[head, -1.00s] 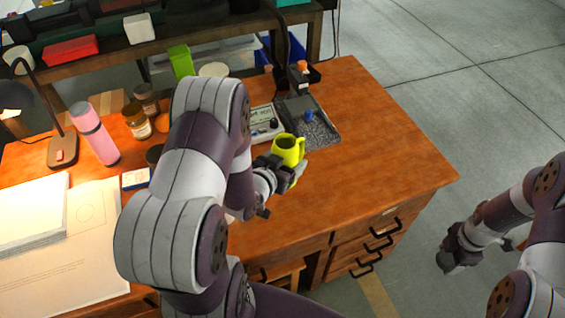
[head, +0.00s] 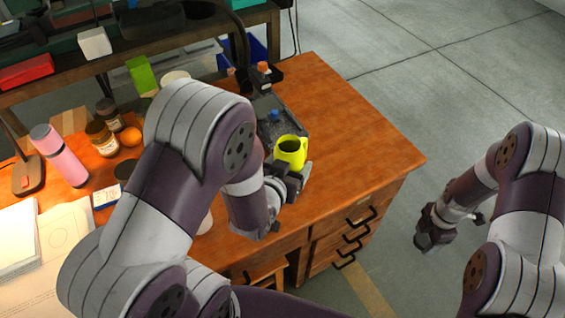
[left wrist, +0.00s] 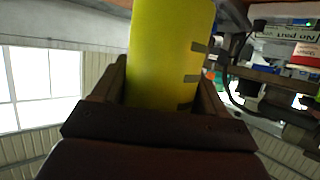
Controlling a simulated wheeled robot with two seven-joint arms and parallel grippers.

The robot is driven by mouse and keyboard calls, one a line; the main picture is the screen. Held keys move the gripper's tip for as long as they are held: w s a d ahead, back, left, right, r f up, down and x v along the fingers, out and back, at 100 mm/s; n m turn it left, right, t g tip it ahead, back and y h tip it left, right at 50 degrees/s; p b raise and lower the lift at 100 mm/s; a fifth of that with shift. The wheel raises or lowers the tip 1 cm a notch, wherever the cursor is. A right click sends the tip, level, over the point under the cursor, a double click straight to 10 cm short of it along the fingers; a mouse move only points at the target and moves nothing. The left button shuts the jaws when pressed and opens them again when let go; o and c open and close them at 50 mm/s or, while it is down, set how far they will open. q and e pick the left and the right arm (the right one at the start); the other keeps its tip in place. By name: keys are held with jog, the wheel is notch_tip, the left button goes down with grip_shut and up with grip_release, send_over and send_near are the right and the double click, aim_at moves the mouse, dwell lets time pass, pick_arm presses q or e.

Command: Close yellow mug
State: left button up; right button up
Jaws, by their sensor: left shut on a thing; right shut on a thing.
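The yellow mug (head: 292,152) is in my left gripper (head: 289,172), over the right part of the desk in the head view. Its dark open mouth faces up and its handle is on the right. The left gripper's fingers are shut on the mug's sides; in the left wrist view the mug's yellow wall (left wrist: 165,60) stands between the fingers. Whether its underside touches the desk cannot be told. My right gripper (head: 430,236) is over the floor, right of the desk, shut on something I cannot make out.
The wooden desk (head: 370,140) is clear to the mug's right. A grey tray (head: 285,128) with a blue-topped item is just behind the mug. A pink bottle (head: 60,157), jars (head: 102,138) and papers (head: 60,240) are on the left. A crowded shelf stands behind.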

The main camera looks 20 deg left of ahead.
pick_arm(q)
jog(key=shift+d+r, duration=0.25)
jog(key=shift+d, duration=0.1)
dwell(1.2)
jog(key=o, duration=0.4)
jog(key=c, duration=0.6)
